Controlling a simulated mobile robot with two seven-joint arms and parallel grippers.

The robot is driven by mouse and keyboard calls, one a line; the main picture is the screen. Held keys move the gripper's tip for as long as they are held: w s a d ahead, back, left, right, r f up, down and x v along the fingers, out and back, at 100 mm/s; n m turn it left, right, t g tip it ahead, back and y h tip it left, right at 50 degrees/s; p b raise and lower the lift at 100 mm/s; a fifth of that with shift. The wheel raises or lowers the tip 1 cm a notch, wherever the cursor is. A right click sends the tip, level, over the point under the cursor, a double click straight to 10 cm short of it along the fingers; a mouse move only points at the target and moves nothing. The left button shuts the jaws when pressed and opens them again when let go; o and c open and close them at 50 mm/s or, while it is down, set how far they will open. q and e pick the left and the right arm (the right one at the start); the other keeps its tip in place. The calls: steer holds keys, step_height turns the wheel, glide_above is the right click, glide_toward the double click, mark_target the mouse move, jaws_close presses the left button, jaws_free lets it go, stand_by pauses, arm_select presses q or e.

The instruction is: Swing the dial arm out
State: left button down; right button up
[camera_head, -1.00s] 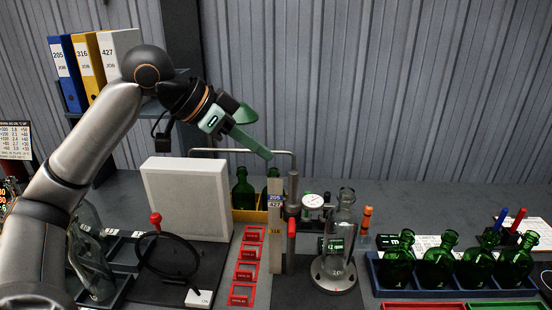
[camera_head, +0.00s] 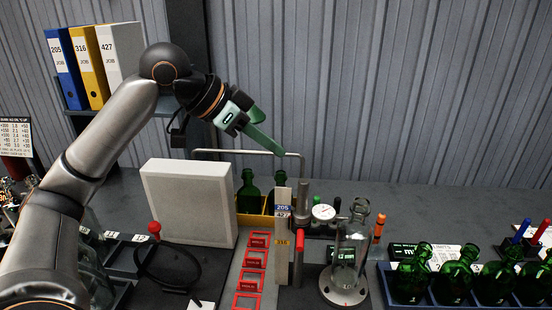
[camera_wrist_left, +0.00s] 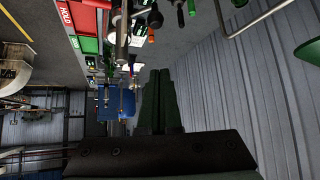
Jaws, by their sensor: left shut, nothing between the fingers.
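The dial gauge (camera_head: 324,212) has a round white face and sits just left of the neck of a clear glass bottle (camera_head: 350,245). It is beside a grey post (camera_head: 303,195), which has a red handle (camera_head: 299,244) below. The dial arm itself is mostly too small to make out. The bottle stands upright on a round metal base (camera_head: 343,287). My left gripper (camera_head: 282,152) has green fingers, shut and empty, above and left of the dial and apart from it. The shut fingers also show in the left wrist view (camera_wrist_left: 158,75). My right gripper is not in view.
A bent metal rail (camera_head: 245,152) runs close below the left gripper. A pale box panel (camera_head: 188,203) stands left, with green bottles (camera_head: 248,190) beside it. A blue rack (camera_head: 432,298) of green bottles is at right. The bench behind the dial is clear.

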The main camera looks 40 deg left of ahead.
arm_select(q)
steer(key=shift+w+d+f+p, duration=0.25)
steer(key=shift+w+f, duration=0.15)
steer(key=shift+f, duration=0.85)
steer(key=shift+w+d+f+p, duration=0.1)
steer(key=shift+w+d+f, duration=0.25)
steer(key=shift+f, duration=0.95)
steer(key=shift+w+d+f+p, duration=0.2)
steer(key=shift+w+f, duration=0.3)
steer(key=shift+f, duration=0.75)
steer(key=shift+s+a, duration=0.1)
